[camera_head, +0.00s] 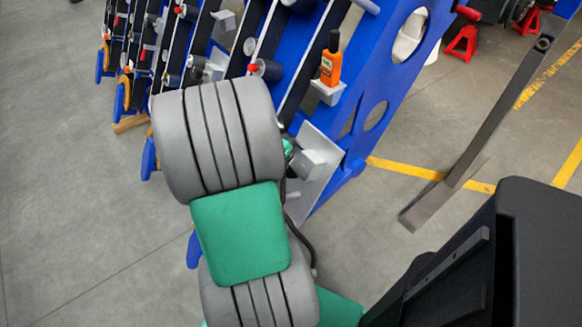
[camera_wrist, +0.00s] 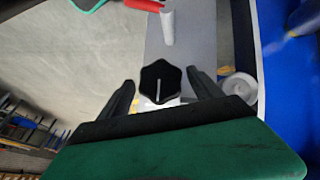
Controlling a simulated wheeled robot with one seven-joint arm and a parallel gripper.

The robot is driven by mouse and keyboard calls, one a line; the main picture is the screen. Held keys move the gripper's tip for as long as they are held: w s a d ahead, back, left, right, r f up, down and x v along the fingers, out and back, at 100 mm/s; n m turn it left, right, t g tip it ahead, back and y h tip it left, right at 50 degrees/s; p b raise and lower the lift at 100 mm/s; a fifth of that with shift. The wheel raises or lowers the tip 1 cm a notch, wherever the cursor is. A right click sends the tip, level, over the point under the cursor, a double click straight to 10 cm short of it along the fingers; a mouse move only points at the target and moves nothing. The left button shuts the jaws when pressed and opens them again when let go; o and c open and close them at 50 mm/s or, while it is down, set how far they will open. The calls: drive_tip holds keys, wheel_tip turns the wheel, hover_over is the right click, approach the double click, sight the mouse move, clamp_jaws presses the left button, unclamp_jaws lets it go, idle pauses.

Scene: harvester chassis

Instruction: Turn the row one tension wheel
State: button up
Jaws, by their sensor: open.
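In the wrist view a black lobed wheel (camera_wrist: 160,82) with a white line on its face sits in front of a grey plate (camera_wrist: 183,40). The white line stands nearly upright in the picture. My gripper (camera_wrist: 160,78) is open, with one dark finger on each side of the wheel. I see a gap between each finger and the wheel, and cannot tell whether the fingertips are level with it in depth. In the head view my arm hides the gripper and the wheel.
A blue chassis frame (camera_head: 384,75) with row units runs across the top. A grey bar (camera_head: 485,125) leans at the right. The left floor is clear.

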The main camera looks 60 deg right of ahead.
drive_tip(key=shift+s+d+f, duration=0.15)
drive_tip(key=shift+f, duration=0.3)
drive_tip(key=shift+r, duration=0.1)
drive_tip(key=c, duration=1.4)
